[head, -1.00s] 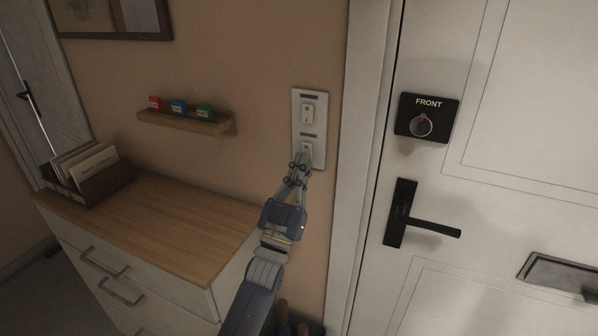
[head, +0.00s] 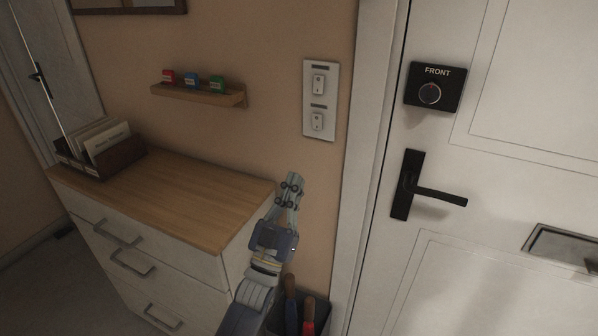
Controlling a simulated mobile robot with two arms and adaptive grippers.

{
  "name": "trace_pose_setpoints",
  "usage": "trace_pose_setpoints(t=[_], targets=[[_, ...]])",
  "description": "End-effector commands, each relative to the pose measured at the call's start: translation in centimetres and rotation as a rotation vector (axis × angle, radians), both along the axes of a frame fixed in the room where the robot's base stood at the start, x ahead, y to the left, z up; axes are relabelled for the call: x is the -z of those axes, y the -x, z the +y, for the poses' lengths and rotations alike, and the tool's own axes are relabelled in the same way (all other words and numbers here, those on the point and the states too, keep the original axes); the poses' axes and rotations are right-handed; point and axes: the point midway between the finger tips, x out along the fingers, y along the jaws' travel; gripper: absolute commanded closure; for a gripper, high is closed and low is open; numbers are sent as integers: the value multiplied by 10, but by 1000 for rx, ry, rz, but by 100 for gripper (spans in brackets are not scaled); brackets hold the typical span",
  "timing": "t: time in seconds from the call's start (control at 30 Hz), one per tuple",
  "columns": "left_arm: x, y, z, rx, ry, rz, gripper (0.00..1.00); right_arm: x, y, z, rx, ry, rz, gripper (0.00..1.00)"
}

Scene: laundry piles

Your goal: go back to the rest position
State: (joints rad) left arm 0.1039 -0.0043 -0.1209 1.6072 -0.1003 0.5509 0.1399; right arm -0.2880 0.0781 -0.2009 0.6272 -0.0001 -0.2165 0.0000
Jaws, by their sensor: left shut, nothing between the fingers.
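My left gripper (head: 294,178) is shut and empty. It points up in front of the tan wall, beside the right end of the dresser. It is below the white switch plate (head: 333,126) and apart from it. The plate carries an upper switch (head: 318,85) and a lower switch (head: 317,121). My right gripper does not show.
A dresser (head: 190,200) with a wooden top stands at the left, with a letter box (head: 103,163) on it. A small shelf (head: 200,95) holds coloured blocks. A white door with a black handle (head: 430,192) is at the right. A dark bin (head: 318,306) holds umbrella-like handles.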

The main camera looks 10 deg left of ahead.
Motion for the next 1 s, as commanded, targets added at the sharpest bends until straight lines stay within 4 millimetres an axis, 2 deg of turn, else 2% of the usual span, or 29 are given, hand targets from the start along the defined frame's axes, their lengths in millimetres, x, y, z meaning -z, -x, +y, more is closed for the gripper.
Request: trace_pose_setpoints(t=[0.1, 0.43, 0.63, 0.7, 0.77, 0.87, 0.97, 1.0], targets=[[10, 7, 1, -1, -1, 1, 100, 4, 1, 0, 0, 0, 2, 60], [12, 9, 2, -1, -1, -1, 100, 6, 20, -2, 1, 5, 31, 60], [12, 9, 2, -1, -1, 1, 100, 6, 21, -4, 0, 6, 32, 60], [18, 8, 2, -1, -3, 17, 100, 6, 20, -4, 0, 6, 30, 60], [33, 5, 1, -2, -8, 52, 100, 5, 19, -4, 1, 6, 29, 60], [81, -3, 0, -8, -26, 170, 100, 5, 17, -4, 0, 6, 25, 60], [152, -6, 0, -13, -53, 342, 100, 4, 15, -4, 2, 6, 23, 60], [183, -4, 0, -15, -65, 416, 100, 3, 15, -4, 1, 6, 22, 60]])
